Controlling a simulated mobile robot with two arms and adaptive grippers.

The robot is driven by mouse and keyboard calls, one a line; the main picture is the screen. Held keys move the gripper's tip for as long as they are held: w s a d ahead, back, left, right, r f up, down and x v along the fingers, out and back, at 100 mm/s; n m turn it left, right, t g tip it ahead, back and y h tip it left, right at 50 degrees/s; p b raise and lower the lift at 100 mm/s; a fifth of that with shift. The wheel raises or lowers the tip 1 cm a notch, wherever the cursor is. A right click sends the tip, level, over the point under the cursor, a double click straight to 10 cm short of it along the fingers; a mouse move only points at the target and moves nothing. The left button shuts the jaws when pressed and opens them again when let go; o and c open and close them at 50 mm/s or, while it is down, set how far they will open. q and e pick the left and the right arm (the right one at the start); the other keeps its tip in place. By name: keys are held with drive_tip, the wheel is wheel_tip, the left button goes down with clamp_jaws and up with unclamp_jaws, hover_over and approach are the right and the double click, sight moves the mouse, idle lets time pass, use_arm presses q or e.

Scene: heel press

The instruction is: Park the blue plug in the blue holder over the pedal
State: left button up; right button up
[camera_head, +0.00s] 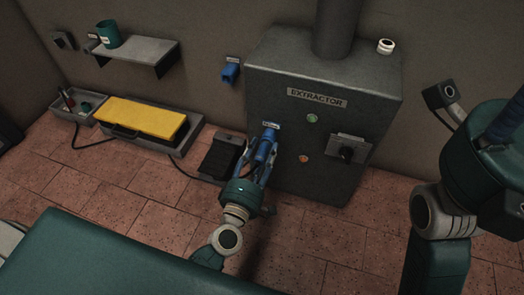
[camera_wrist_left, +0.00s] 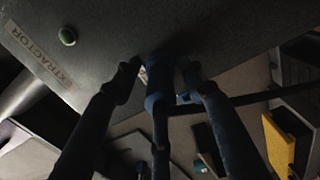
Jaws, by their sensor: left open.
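The blue plug (camera_head: 264,150) sits at the front face of the grey extractor cabinet (camera_head: 270,95), under a small white label. My left gripper (camera_head: 263,158) is open, with its fingers on either side of the plug. In the left wrist view the plug (camera_wrist_left: 156,103) stands between the two dark fingers, with gaps showing; any contact at the tips is too dark to tell. The blue holder (camera_head: 230,73) is on the wall left of the cabinet and looks empty. The dark pedal (camera_head: 218,158) lies on the floor below it.
A yellow-topped case (camera_head: 140,117) lies in a grey tray near the wall, with a cable running toward the pedal. A shelf (camera_head: 140,52) holds a teal cup (camera_head: 109,34).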

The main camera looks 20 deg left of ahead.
sight(258, 163)
use_arm(q)
clamp_jaws()
idle(0.3)
drive_tip(key=shift+s+a, duration=0.1)
drive_tip(key=shift+s, duration=2.85)
